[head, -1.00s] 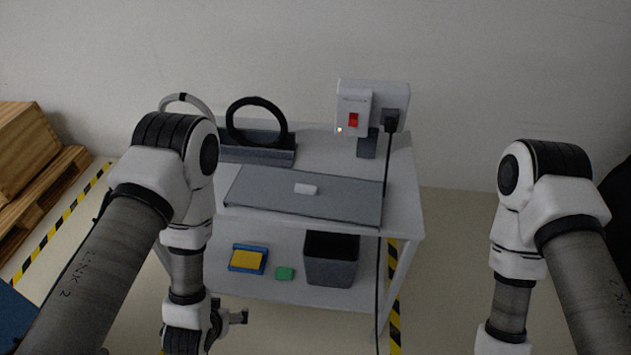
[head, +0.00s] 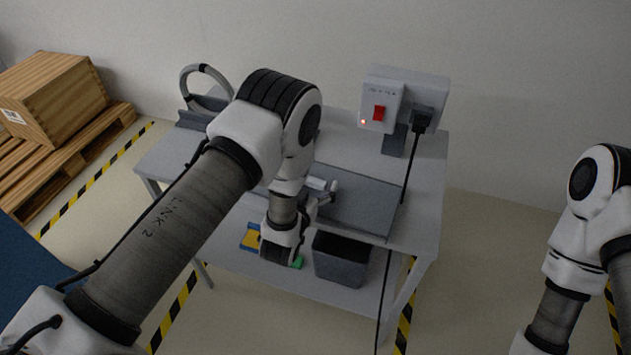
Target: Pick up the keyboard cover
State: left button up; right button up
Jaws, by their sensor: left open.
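The keyboard cover (head: 365,203) is a flat grey panel lying on the top of the white cart. Its left part is hidden behind my left arm. Its small white handle (head: 333,187) shows at the tip of my left gripper. My left gripper (head: 322,193) is open, over the middle of the cover by the handle. I cannot tell whether the fingers touch the handle or stand around it. My right arm is at the right edge, and its gripper is out of the picture.
A white box with a red switch (head: 379,113) stands at the cart's back, its black cable (head: 408,165) hanging past the cover's right end. A grey ring (head: 207,72) stands back left. The lower shelf holds a dark bin (head: 340,260) and a blue-yellow item (head: 251,238). The cart top (head: 425,200) is clear at right.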

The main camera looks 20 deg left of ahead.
pick_arm(q)
jog(key=shift+w+d+f, duration=0.2)
jog(key=shift+w, duration=0.35)
jog(key=shift+a, duration=0.1)
jog(key=shift+s, duration=0.15)
jog(key=c, duration=1.3)
